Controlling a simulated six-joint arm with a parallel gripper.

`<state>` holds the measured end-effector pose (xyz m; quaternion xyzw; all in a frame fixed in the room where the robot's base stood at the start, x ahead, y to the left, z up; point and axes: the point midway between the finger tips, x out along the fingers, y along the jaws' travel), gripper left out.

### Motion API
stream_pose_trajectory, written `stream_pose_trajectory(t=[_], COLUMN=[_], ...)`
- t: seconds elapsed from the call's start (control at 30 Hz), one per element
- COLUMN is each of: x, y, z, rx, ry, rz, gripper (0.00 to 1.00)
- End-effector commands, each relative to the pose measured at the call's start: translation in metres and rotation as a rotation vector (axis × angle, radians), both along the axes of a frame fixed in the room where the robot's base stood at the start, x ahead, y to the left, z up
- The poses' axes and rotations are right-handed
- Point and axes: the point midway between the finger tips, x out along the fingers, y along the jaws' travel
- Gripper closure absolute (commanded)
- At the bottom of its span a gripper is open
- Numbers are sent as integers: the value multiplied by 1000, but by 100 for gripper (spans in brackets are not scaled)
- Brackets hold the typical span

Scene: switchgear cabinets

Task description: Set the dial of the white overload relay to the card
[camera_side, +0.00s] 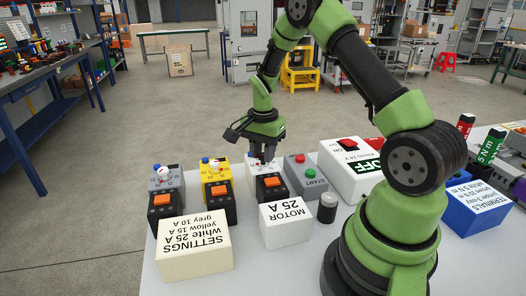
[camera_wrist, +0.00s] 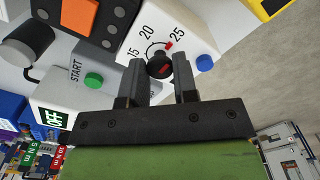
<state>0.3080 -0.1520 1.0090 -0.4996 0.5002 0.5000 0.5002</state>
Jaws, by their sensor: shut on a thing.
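The white overload relay (camera_side: 251,172) stands in the row of relays, partly hidden by my gripper (camera_side: 263,158). In the wrist view its white face (camera_wrist: 185,22) shows the scale 15, 20, 25, a curved arc and a blue button (camera_wrist: 204,63). The dark dial (camera_wrist: 159,65) with a red mark sits between my fingertips (camera_wrist: 159,78), which are shut on it. A red tip by the arc lies between 20 and 25, nearer 25; the dial's exact setting is hard to read. The settings card (camera_side: 194,245) reads white 25 A, yellow 15 A, grey 10 A.
A yellow relay (camera_side: 215,174) and a grey relay (camera_side: 166,178) stand to the left. A grey START button box (camera_side: 305,175) and a white OFF switch box (camera_side: 350,170) stand close on the right. The MOTOR 25 A block (camera_side: 286,222) and a dark cylinder (camera_side: 327,208) are in front.

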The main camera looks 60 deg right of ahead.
Motion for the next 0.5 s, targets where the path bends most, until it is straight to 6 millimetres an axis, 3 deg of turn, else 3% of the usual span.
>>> stream_pose_trajectory(t=[0.03,0.13,0.5], x=[1,1,1], y=[-1,-1,-1], z=[1,1,9], rx=[-2,-2,-3], ry=[-4,-3,-4], rz=[0,0,1], gripper=[68,48,48])
